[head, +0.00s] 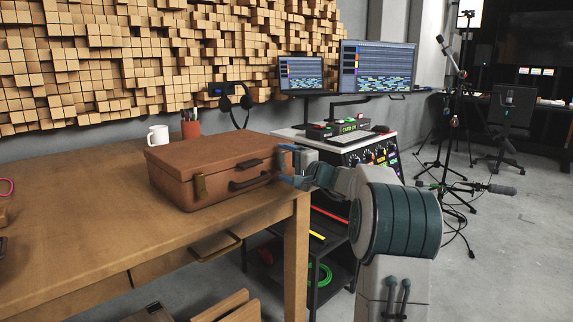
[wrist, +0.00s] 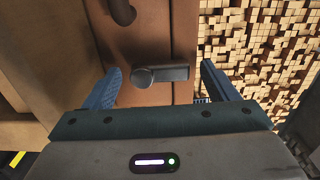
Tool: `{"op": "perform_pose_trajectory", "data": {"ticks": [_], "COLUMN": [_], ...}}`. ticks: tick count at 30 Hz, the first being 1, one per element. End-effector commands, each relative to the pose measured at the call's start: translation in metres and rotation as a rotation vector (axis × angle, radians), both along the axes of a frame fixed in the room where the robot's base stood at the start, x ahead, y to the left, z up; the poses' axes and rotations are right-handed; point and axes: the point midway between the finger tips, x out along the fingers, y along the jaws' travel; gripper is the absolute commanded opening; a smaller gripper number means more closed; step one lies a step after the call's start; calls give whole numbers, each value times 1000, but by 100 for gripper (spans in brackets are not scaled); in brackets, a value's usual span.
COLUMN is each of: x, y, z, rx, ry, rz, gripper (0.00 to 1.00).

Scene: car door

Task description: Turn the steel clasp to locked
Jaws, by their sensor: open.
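A brown leather suitcase (head: 212,165) lies shut on the wooden table. My gripper (wrist: 161,68) is open, with one blue finger on each side of the clasp and gaps to both. In the head view, my gripper (head: 287,165) is at the case's right front end and hides the steel clasp.
A white mug (head: 158,138) and a pen cup (head: 190,126) stand behind the case. An equipment rack (head: 375,150) with monitors is to the right. The table (head: 90,235) is mostly clear in front of and left of the case.

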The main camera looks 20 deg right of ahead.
Motion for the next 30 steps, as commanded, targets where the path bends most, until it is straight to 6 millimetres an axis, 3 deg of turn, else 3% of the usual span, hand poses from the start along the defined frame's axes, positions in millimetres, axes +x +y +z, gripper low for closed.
{"op": "perform_pose_trajectory", "data": {"ticks": [5,21,30], "x": [-12,-114,-129], "y": [-6,-44,-50], "z": [1,2,0], "rx": [1,0,-1], "ry": [1,1,0], "rz": [-3,-2,0], "gripper": [80,80,80]}}
